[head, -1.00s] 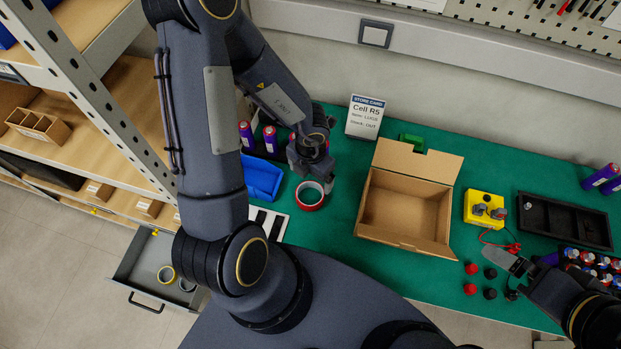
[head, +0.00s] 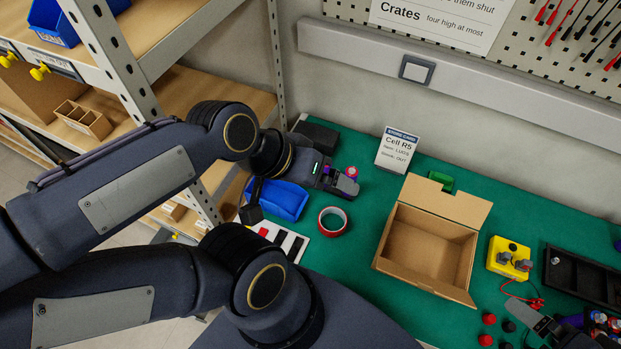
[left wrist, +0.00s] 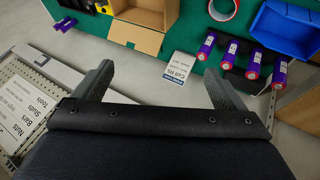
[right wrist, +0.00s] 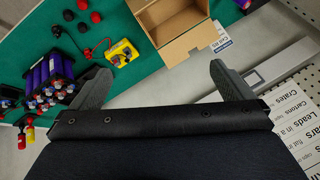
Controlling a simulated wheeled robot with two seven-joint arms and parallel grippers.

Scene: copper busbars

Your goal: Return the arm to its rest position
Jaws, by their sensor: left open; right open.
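My left gripper (head: 340,182) is in the head view, over the back-left part of the green table, in front of some purple cells it partly hides. In the left wrist view its two fingers (left wrist: 160,82) are spread with nothing between them. My left arm is folded in from the left, its forearm above the shelf side. My right gripper (head: 550,328) is at the lower right edge of the head view, partly cut off. In the right wrist view its fingers (right wrist: 163,82) are apart and empty, with table, wall rail and box beyond.
A blue bin (head: 291,201) and red tape roll (head: 332,221) lie near my left gripper. An open cardboard box (head: 428,246) stands mid-table, with a store card (head: 397,150) behind it. A yellow box (head: 509,258) is to the right. A shelf upright (head: 278,70) rises close to my left arm.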

